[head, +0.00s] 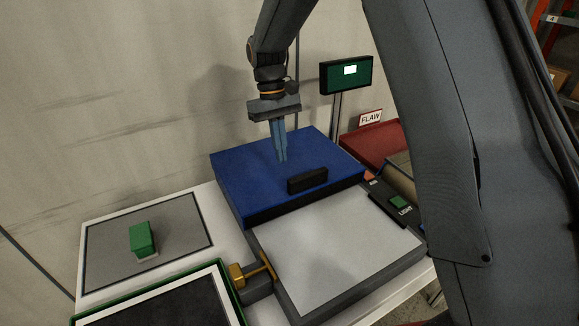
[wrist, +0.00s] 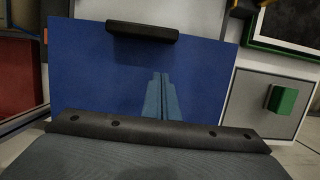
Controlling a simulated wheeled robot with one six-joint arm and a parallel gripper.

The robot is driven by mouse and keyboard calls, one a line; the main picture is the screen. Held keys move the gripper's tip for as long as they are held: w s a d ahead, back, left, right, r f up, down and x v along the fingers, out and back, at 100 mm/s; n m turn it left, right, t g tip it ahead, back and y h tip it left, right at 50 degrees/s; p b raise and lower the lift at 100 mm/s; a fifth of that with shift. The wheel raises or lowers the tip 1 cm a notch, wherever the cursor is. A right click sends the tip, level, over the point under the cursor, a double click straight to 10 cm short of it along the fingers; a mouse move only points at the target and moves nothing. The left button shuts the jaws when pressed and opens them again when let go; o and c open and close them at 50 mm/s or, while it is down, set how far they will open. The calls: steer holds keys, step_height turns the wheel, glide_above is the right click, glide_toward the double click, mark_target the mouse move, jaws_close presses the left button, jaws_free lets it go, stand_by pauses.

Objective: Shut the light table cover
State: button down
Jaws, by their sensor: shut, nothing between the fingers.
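The blue light table cover (head: 250,165) lies over the back part of the light table (head: 335,262). The table's pale front surface is bare. A black handle (head: 307,180) stands on the cover near its front edge. In the wrist view the blue cover (wrist: 90,75) fills the middle, with its handle (wrist: 143,31) at the top. My gripper (head: 282,158) is shut and empty, pointing down at the cover behind the handle. Its closed fingers also show in the wrist view (wrist: 161,76). I cannot tell whether the fingertips touch the cover.
A green block (head: 142,238) rests on a grey pad at the left. A brass-coloured fitting (head: 238,274) sits at the table's left side. A dark green-framed tray (head: 170,309) is at the front left. A small screen (head: 346,74) and a red FLAW bin (head: 368,146) stand behind right.

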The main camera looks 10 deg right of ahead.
mark_target(285, 179)
steer(key=p+x, duration=0.1)
steer(key=x, duration=0.2)
steer(key=shift+s+f, duration=0.1)
steer(key=shift+f, duration=0.05)
steer(key=shift+s+d+r+p, duration=0.1)
steer(key=shift+s+d+p, duration=0.25)
steer(key=shift+s, duration=0.25)
steer(key=shift+s+d+r+p, duration=0.1)
steer(key=shift+s+d+p, duration=0.15)
steer(key=shift+s, duration=0.35)
steer(key=shift+s+d+f+p, duration=0.2)
steer(key=shift+s+p, duration=0.15)
steer(key=shift+s, duration=0.2)
